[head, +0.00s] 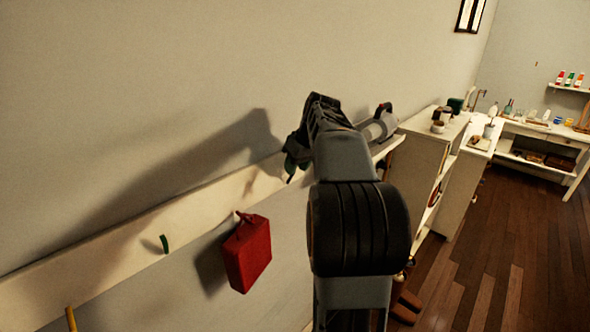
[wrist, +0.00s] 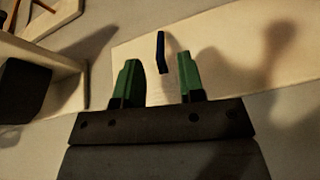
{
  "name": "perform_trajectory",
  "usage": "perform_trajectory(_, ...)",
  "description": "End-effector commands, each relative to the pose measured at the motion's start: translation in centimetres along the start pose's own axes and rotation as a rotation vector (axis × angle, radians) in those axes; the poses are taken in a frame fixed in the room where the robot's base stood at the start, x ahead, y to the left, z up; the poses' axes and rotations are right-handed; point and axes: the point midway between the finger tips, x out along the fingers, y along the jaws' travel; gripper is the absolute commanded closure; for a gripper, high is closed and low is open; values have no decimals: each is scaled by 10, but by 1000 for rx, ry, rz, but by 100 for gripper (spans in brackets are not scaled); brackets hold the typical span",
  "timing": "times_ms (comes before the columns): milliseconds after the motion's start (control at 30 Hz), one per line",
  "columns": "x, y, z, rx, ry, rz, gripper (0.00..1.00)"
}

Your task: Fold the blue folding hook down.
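The blue folding hook (wrist: 161,48) shows in the wrist view as a short dark blue bar on a pale board (wrist: 225,55). It stands out from the board, with its lower end bent. My gripper (wrist: 158,64) has green fingertips spread apart, with nothing held. The hook appears in line with the gap between the fingertips, slightly beyond them, with no visible contact. In the head view my gripper (head: 293,160) is beside the wall board (head: 205,205), and my arm hides the blue hook.
A red bag (head: 247,254) hangs below the board, left of my arm. A green hook (head: 165,243) and a yellow hook (head: 71,318) are farther left. A white cabinet (head: 421,158) stands right of my arm. Wooden floor (head: 470,270) is open at the right.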

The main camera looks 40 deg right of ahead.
Motion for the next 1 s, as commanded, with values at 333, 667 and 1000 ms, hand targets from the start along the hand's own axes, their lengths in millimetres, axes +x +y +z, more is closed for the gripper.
perform_trajectory(333,21,-1,0,0,0,0,64)
perform_trajectory(667,21,-1,0,0,0,0,71)
perform_trajectory(1000,21,0,0,0,1,0,100)
